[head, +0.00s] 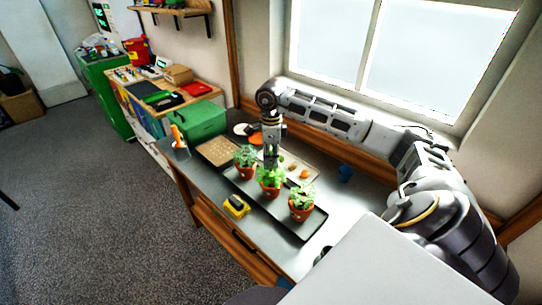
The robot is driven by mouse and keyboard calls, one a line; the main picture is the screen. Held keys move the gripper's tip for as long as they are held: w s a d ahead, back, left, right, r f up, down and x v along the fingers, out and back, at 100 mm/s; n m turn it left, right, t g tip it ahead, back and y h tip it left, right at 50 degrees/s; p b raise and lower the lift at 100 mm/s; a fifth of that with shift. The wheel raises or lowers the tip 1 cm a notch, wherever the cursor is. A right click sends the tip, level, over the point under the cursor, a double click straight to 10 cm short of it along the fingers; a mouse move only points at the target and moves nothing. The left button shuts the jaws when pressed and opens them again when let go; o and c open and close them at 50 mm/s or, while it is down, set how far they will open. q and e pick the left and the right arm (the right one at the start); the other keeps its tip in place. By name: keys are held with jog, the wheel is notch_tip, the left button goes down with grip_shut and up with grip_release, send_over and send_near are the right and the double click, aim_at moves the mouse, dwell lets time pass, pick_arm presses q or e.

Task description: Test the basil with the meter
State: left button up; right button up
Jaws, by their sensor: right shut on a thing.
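Three small green plants in terracotta pots stand in a row on a long dark tray (312,232): a left plant (245,156), a middle plant (269,178) and a right plant (302,197). I cannot tell for sure which is the basil. My right gripper (271,158) points down just behind and above the middle plant. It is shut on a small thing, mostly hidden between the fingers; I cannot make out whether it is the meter. Whether it touches the plant or soil is also unclear. My left gripper is not in view.
A yellow and black object (236,206) lies at the table's front. A brown seed tray (217,151), a green box (204,121) and an orange-handled tool (177,134) are to the left. A pale board (301,166) with round items lies behind the plants. The window wall bounds the back.

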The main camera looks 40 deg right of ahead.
jog(key=shift+f+b, duration=0.95)
jog(key=shift+f, duration=0.25)
dwell(1.2)
dwell(1.9)
jog(key=o, duration=1.1)
jog(key=shift+r, duration=6)
jog(key=shift+r, duration=0.1)
